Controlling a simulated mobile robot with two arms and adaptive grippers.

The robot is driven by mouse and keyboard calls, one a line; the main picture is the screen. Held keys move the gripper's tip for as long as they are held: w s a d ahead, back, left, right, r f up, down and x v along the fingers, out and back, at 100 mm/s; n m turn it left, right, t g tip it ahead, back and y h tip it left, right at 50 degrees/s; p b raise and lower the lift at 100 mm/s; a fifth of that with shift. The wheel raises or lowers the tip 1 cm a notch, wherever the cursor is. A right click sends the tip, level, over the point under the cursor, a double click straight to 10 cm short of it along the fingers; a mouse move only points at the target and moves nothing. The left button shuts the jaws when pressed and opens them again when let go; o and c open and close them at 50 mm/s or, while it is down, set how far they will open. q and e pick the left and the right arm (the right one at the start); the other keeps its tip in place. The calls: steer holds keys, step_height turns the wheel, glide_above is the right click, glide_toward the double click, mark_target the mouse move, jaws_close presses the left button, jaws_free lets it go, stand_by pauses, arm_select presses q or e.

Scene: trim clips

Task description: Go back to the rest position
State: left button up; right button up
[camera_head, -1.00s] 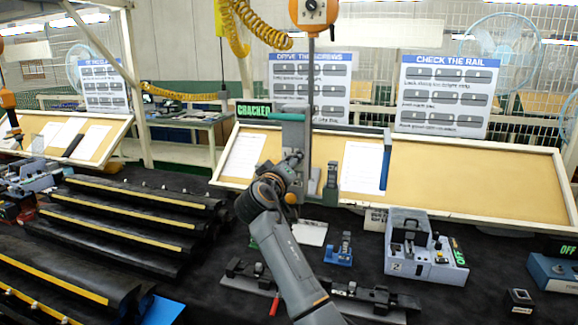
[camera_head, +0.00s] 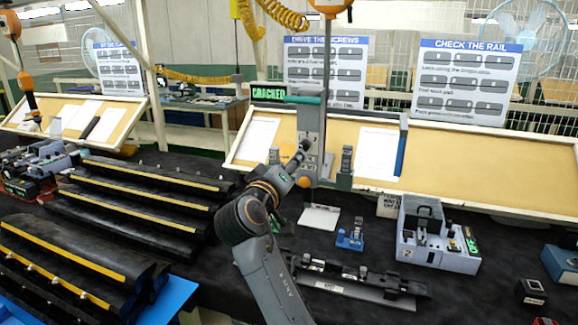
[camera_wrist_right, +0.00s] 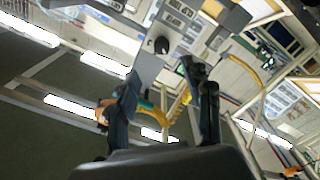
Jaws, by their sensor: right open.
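My arm rises from the bottom middle of the head view, bends at the elbow and reaches up to the right. Its dark gripper (camera_head: 305,152) is in front of the grey upright stand (camera_head: 310,125); whether it touches the stand cannot be told. In the right wrist view, my right gripper (camera_wrist_right: 170,88) has its two dark fingers spread apart, with nothing between them. That view is tilted and shows the ceiling lights and overhead parts beyond the fingers. My left gripper is not in view.
Black trim rails with yellow strips (camera_head: 135,205) lie at the left. A long dark fixture (camera_head: 355,282), a small blue device (camera_head: 350,238) and a grey box (camera_head: 435,245) stand on the dark table (camera_head: 330,262). A tan sloped board (camera_head: 470,180) runs along the back.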

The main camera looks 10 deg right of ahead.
step_height(320, 180, down, 18)
steer(key=w+a+n+g+y+b, duration=0.1)
steer(key=w+n+y+b, duration=0.1)
steer(key=w+n+y, duration=0.1)
steer(key=s+f+n+g+y+b, duration=0.15)
steer(key=s+f, duration=0.25)
steer(key=f, duration=0.9)
steer(key=s+f+g+y, duration=0.2)
steer(key=s+f, duration=0.2)
steer(key=f, duration=1)
steer(key=s+f+g+y+b, duration=0.15)
steer(key=s+f, duration=0.25)
steer(key=f, duration=0.9)
steer(key=s+d+f+m+g+y+b, duration=0.15)
steer(key=s+f+g, duration=0.25)
steer(key=s+f, duration=1.85)
steer(key=s+d+f+m+g, duration=0.1)
steer(key=s+f, duration=0.4)
steer(key=s, duration=0.9)
steer(key=s+d+f+m+g+b, duration=0.1)
steer(key=s+d+f+m+g, duration=0.1)
steer(key=s, duration=1.3)
steer(key=d+f+g, duration=0.1)
steer(key=d+f, duration=0.1)
steer(key=d, duration=0.1)
steer(key=shift+d+f, duration=0.35)
